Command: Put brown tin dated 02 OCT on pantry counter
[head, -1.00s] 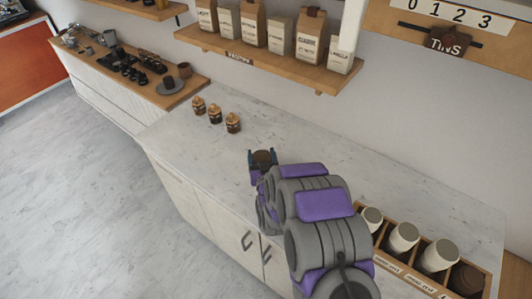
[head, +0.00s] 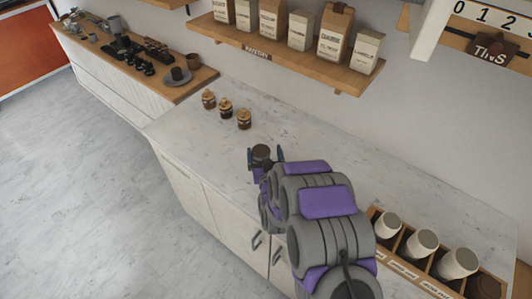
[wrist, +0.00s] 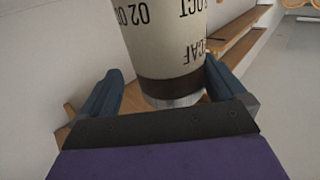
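The tin (wrist: 165,45) is cream with a dark brown band and a silver rim in the wrist view. Its upside-down print includes "02 O" and "OCT". The fingers are spread, with a gap beside the tin in the wrist view. The tin appears upright; its contact with the counter is hidden.
Three small brown jars (head: 226,107) stand beyond my gripper. A shelf of bags (head: 290,50) hangs above. A wooden divided box (head: 398,270) with several canisters sits at the lower right. The counter between the tin and the wall is clear.

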